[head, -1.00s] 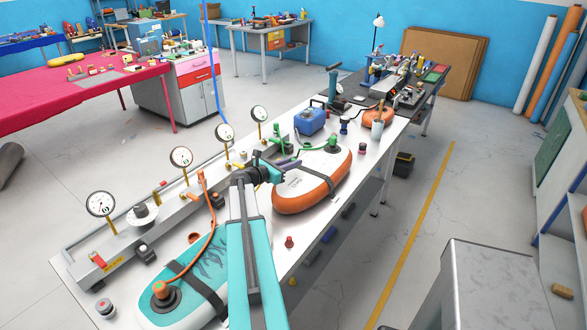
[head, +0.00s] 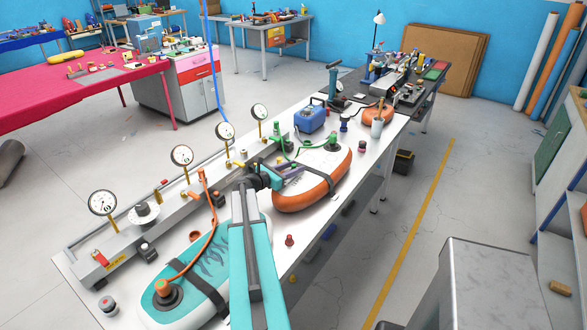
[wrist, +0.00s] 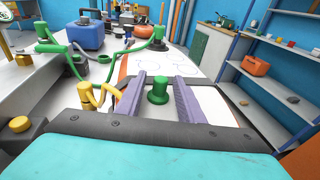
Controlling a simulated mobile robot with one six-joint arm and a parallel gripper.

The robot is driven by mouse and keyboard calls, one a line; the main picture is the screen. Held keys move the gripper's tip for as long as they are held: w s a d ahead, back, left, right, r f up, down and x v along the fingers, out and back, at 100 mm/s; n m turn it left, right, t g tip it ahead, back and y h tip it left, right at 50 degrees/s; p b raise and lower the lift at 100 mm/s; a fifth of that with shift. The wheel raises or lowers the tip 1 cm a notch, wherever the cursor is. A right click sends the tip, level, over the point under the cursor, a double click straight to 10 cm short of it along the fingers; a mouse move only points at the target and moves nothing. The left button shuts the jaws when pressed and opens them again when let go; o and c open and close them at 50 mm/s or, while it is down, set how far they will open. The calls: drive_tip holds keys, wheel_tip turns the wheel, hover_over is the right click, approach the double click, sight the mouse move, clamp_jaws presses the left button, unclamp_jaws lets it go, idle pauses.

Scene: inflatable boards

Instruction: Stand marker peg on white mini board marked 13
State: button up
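A white board with an orange side (head: 340,182) lies on the bench in the head view, crossed by a dark strap. I cannot read a 13 on it. Its white top (wrist: 200,66) shows beyond my fingers in the wrist view. A green peg (wrist: 158,91) with a wide foot shows between my fingers, with gaps on both sides; I take it for the marker peg. What its foot rests on is unclear. My gripper (wrist: 159,88) has two purple fingers spread apart. In the head view my gripper (head: 288,172) is over the board's near left end.
A green fitting (wrist: 158,33) with a hose stands on the board. A yellow valve (wrist: 88,97) is close left of my fingers. Gauges (head: 182,155) line the bench's left rail. A teal board (head: 195,285) lies in front, and a blue box (head: 310,119) stands behind.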

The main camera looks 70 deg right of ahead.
drive_tip(key=shift+r, duration=0.2)
drive_tip(key=shift+w+a, duration=0.3)
drive_tip(key=shift+a, duration=0.35)
drive_tip(key=b+v, duration=0.3)
drive_tip(key=v, duration=0.7)
drive_tip(key=shift+w+a, duration=0.15)
drive_tip(key=shift+a, duration=0.15)
drive_tip(key=shift+r, duration=0.1)
